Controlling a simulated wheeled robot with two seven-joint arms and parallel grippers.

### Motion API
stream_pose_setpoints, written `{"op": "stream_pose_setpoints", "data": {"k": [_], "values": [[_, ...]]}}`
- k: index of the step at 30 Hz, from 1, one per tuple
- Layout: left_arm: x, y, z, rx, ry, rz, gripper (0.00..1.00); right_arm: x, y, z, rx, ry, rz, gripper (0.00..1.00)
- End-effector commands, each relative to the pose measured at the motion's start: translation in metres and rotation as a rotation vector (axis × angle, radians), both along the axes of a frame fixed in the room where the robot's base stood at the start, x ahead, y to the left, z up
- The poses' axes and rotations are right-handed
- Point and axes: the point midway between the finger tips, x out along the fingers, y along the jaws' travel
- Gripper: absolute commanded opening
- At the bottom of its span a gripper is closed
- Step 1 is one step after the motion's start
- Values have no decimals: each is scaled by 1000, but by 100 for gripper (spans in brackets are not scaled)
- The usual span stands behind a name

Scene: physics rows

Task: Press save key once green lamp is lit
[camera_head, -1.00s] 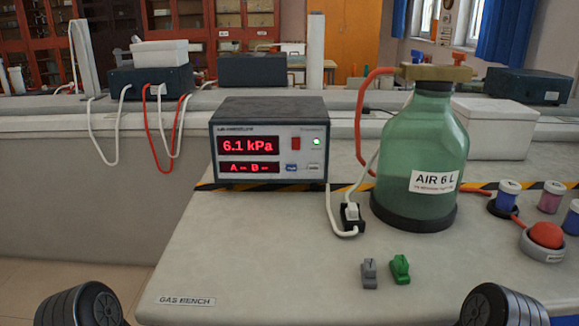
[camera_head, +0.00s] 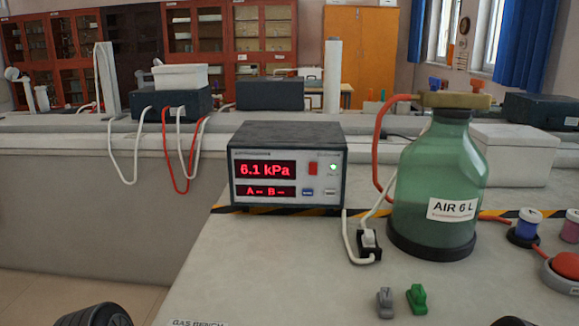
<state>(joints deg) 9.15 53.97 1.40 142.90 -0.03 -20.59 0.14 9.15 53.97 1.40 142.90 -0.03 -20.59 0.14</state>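The pressure meter (camera_head: 288,138) is a dark-topped box with a pale front, standing on the bench. Its red display (camera_head: 265,169) reads 6.1 kPa, and the smaller display (camera_head: 265,191) below reads "A-- B--". A small green lamp (camera_head: 333,167) at the upper right of the front is lit. Below it are a blue key (camera_head: 308,192) and a pale key (camera_head: 330,191); their labels are too small to read, so I cannot tell which is save. A red switch (camera_head: 313,168) sits left of the lamp. Neither gripper shows; only dark rounded parts of my arms appear at the bottom edge.
A green bottle (camera_head: 436,180) marked AIR 6 L stands right of the meter, with red and white tubing. Grey (camera_head: 385,302) and green (camera_head: 417,299) clips lie in front. The bench before the meter is clear.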

Motion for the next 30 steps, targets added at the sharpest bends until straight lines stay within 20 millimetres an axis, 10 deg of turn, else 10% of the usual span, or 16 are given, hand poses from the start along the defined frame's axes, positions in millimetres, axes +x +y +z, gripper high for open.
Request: {"op": "stream_pose_setpoints", "data": {"k": [9,30], "values": [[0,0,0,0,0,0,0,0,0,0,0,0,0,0],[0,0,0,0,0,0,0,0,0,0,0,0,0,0]]}}
